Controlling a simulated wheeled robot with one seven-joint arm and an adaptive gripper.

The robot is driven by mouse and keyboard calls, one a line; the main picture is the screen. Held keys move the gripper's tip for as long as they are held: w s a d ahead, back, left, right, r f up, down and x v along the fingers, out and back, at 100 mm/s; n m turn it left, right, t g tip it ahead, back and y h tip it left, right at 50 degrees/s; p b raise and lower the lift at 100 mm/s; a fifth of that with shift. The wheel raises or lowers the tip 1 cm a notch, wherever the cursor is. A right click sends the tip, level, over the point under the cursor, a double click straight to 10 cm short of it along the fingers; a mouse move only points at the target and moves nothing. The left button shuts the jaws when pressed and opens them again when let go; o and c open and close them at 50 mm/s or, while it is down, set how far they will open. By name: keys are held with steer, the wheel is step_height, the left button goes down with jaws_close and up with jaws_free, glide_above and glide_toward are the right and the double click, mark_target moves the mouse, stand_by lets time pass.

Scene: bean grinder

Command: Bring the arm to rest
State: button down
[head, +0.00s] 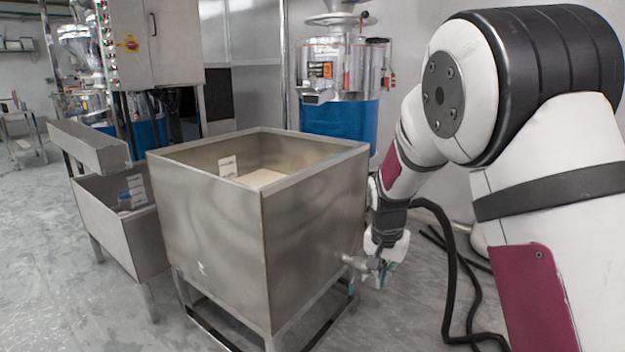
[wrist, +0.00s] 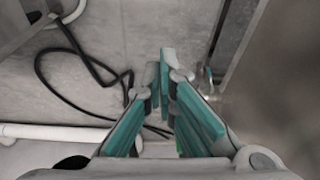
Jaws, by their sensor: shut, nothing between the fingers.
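My gripper (head: 384,272) hangs low at the right side of the large square steel bin (head: 215,225), close to a small metal tap (head: 352,261) on that side. Whether it touches the tap cannot be told from the head view. In the wrist view my gripper (wrist: 167,85) points down with its teal fingers shut and nothing between them. The tap (wrist: 208,80) shows just right of the fingers there, apart from them in the picture. My white and black arm fills the right of the head view, bent down at the wrist.
Black hoses (head: 450,270) lie on the floor right of the bin; they also show in the wrist view (wrist: 80,65). A smaller steel bin (head: 125,240) stands at left. A blue and steel machine (head: 340,115) stands behind.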

steer(key=s+d+r+n+g+y, duration=0.1)
steer(key=s+r, duration=0.6)
steer(key=s, duration=0.3)
steer(key=s+r+n+y, duration=0.1)
steer(key=s+r+n, duration=0.1)
steer(key=s+r, duration=0.65)
steer(key=s+d+n+g, duration=0.1)
steer(key=s+n, duration=0.2)
steer(key=s, duration=2.3)
step_height(320, 180, up, 30)
steer(key=t+p, duration=0.4)
steer(key=p, duration=2.5)
steer(key=shift+d+n+h+p, duration=0.3)
steer(key=shift+d+h, duration=0.05)
steer(key=shift+h, duration=0.05)
